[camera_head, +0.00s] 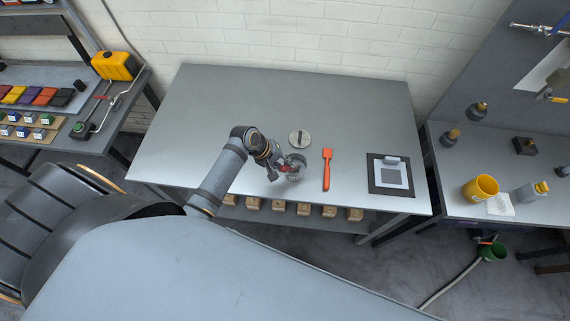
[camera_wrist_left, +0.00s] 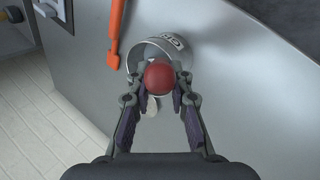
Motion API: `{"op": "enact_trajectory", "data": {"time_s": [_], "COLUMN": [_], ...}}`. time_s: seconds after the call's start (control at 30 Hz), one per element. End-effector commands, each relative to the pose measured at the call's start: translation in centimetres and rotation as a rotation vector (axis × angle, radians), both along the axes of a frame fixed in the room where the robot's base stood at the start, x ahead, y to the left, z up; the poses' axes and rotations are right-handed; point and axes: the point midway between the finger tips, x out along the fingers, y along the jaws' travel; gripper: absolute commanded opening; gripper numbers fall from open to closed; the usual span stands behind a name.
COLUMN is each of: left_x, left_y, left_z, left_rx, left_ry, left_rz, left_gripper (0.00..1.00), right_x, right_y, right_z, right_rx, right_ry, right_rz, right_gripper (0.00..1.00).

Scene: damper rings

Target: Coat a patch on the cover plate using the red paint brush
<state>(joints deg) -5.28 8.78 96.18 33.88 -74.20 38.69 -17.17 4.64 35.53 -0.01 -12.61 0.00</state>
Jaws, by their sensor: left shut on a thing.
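My left gripper (camera_head: 279,168) is shut on the red paint brush (camera_wrist_left: 159,75). In the left wrist view, its round red end shows between the fingertips (camera_wrist_left: 158,87); the bristles are hidden. An open grey can (camera_wrist_left: 174,44) with dark lettering lies just beyond the fingers in that view. In the head view, the can (camera_head: 297,160) is beside the gripper; whether the brush is inside it I cannot tell. The cover plate (camera_head: 391,164), pale with a grey square patch, lies on a dark mat (camera_head: 376,187) at the table's right. My right gripper is not in view.
An orange-red flat-headed tool (camera_head: 327,169) lies between the can and the cover plate. A round grey disc (camera_head: 299,138) lies behind the can. The back and left of the grey table (camera_head: 205,105) are clear. A side bench at right holds a yellow cup (camera_head: 481,188).

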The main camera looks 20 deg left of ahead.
Motion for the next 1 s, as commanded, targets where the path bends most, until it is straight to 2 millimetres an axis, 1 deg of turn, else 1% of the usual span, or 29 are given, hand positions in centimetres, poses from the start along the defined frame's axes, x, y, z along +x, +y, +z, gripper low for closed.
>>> {"op": "enact_trajectory", "data": {"time_s": [0.07,0.17,0.8,1.0], "left_x": [-0.2,-0.2,0.0,-0.1], "left_y": [0.0,0.0,0.0,0.0], "left_z": [-0.2,0.4,6.4,7.0], "left_rx": [0.001,0.001,0.001,0.0], "left_ry": [0.008,0.005,0.001,0.001], "left_rz": [0.0,-0.001,0.0,-0.001], "left_gripper": [0.0,0.0,0.0,0.0], "right_x": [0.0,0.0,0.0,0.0], "right_y": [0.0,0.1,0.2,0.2], "right_z": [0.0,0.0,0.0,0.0], "right_rx": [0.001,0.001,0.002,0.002], "right_ry": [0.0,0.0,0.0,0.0], "right_rz": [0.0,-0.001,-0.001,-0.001], "right_gripper": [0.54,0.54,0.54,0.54]}}
